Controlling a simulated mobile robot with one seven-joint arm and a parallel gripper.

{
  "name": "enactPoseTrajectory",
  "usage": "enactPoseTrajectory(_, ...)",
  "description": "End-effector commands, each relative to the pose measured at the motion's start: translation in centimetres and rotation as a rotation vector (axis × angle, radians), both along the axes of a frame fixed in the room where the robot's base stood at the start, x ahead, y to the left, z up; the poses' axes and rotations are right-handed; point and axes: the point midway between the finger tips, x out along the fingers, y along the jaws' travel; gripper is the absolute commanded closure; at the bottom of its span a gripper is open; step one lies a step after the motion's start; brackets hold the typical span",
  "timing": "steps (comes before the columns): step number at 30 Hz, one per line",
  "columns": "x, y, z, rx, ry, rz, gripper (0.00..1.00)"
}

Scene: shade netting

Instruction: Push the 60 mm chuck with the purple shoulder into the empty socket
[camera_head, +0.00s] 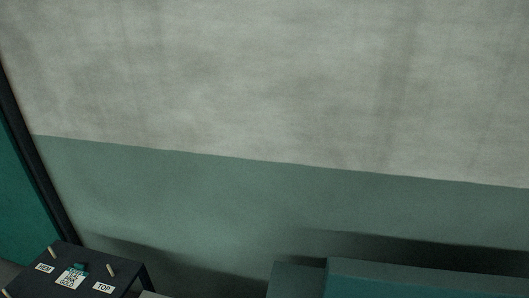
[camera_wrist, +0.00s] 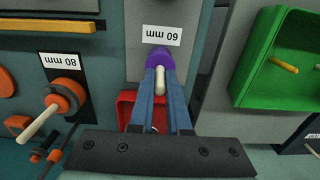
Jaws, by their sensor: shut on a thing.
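In the wrist view, the chuck with the purple shoulder (camera_wrist: 157,56) is at the top middle, against a grey panel beside an upside-down "60 mm" label (camera_wrist: 162,37). Its pale stem (camera_wrist: 160,84) points toward me. My gripper (camera_wrist: 160,76) has its two blue fingers on either side of this stem and is shut on it. The fingers hide part of the chuck, and I cannot tell how deep it sits in the panel. I cannot make out an empty socket. The head view shows neither my gripper nor this chuck.
In the wrist view, an orange fitting with a pale stem (camera_wrist: 38,125) stands at left by an "80 mm" label (camera_wrist: 59,70). A red tray (camera_wrist: 127,101) lies behind my fingers, and a green tray (camera_wrist: 257,61) is at right. The head view shows a dark table (camera_head: 128,267).

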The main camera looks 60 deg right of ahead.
Motion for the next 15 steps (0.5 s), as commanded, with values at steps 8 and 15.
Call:
enactPoseTrajectory(8, 0.01, -0.02, 0.13, 0.000, 0.000, 0.000, 1.00)
enactPoseTrajectory(15, 0.01, -0.02, 0.55, 0.000, 0.000, 0.000, 1.00)
